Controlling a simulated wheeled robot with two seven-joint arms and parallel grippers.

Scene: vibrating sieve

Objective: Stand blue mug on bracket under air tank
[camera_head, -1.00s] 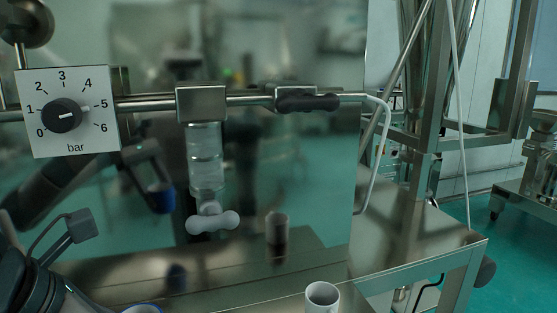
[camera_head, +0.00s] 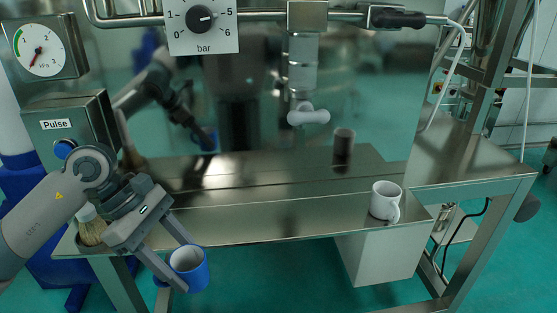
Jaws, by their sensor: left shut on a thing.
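The blue mug (camera_head: 196,275) has a pale inside and hangs roughly upright at the lower left, in front of the steel shelf's front edge. My left gripper (camera_head: 184,262) is shut on it, with its fingers reaching down and right to the mug. Part of the mug is hidden by a finger. My right gripper is not in view. I cannot clearly pick out the air tank or its bracket. A clear cylinder (camera_head: 302,68) with a pale tap hangs under the pipe at upper middle.
A white mug (camera_head: 383,202) stands on the steel shelf (camera_head: 290,220) at the right. A brush (camera_head: 91,226) stands at the shelf's left end. A Pulse box (camera_head: 70,130) and a gauge (camera_head: 40,48) are at the left. The shelf's middle is clear. The mirror-like back panel (camera_head: 400,90) shows reflections.

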